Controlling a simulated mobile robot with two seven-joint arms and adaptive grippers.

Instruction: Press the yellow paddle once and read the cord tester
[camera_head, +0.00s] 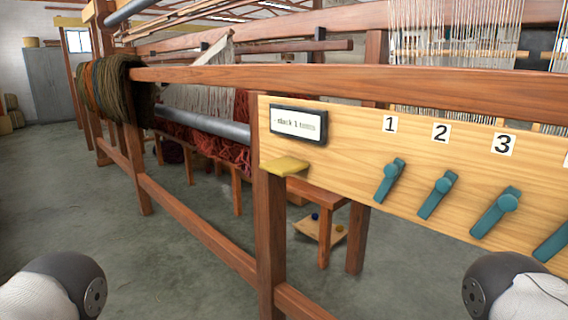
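The yellow paddle (285,166) sticks out from the lower left of a pale wooden board, and nothing touches it. Above it is a dark-framed white display (298,123), which appears to be the cord tester's readout. Its small text seems to read "slack 1" and a further word too blurred to be sure of. Rounded dark and white parts of my two arms show at the bottom left and bottom right corners. Neither gripper's fingers are in view.
The board (350,185) carries several teal levers (390,181) below number labels 1, 2 and 3. Wooden loom rails (190,221) and posts stand in front. Dark wool skeins (112,88) hang at left. The concrete floor (60,190) at left is clear.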

